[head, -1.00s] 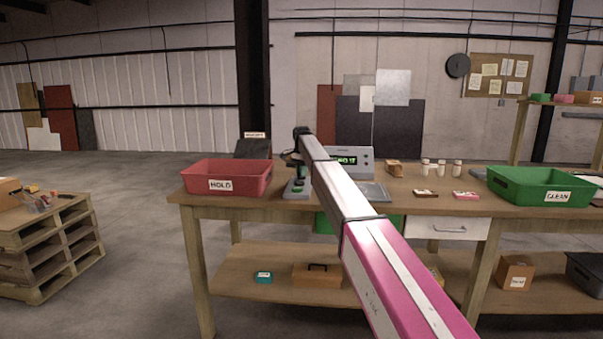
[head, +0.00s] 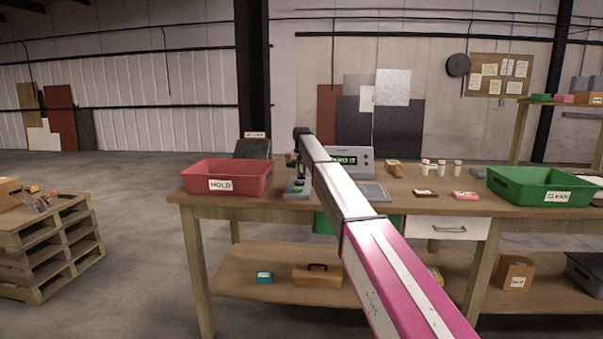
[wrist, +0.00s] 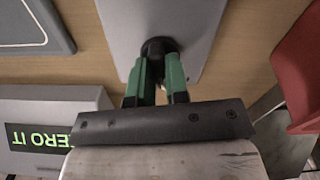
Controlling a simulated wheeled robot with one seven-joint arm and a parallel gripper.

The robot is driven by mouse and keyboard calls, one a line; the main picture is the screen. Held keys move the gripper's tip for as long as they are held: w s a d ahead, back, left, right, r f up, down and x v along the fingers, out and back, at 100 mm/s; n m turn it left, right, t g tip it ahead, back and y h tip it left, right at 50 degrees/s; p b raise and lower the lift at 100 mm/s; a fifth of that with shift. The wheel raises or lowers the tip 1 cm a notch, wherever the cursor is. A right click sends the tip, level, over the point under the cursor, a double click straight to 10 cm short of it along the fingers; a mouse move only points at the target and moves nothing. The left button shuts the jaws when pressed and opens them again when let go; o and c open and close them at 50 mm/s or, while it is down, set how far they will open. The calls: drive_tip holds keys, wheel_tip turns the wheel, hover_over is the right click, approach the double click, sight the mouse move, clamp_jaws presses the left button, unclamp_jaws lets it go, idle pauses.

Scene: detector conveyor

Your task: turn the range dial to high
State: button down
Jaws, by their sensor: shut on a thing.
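The range dial (wrist: 159,43) is a dark round knob on a pale grey unit (wrist: 190,20) in the wrist view. My gripper (wrist: 158,68) has green fingers, shut on the dial with one on each side. In the head view the grey unit (head: 297,194) stands on the bench right of the red bin, with my gripper (head: 298,173) above it. The fingers hide part of the dial, and I cannot read its setting. A display box (head: 354,160) behind shows green text; it reads "ZERO IT" upside down in the wrist view (wrist: 40,135).
The red HOLD bin (head: 227,178) is close on the left, and a flat grey plate (head: 373,192) lies on the right. Small boxes, white bottles (head: 441,168) and the green CLEAN bin (head: 540,187) stand farther right. My arm crosses above the bench.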

drive_tip(key=n, duration=0.6)
drive_tip(key=shift+n, duration=0.4)
idle(0.3)
drive_tip(key=c, duration=1.1)
unclamp_jaws()
drive_tip(key=shift+r, duration=0.1)
wheel_tip(320, 180, up, 11)
drive_tip(key=shift+f, duration=0.15)
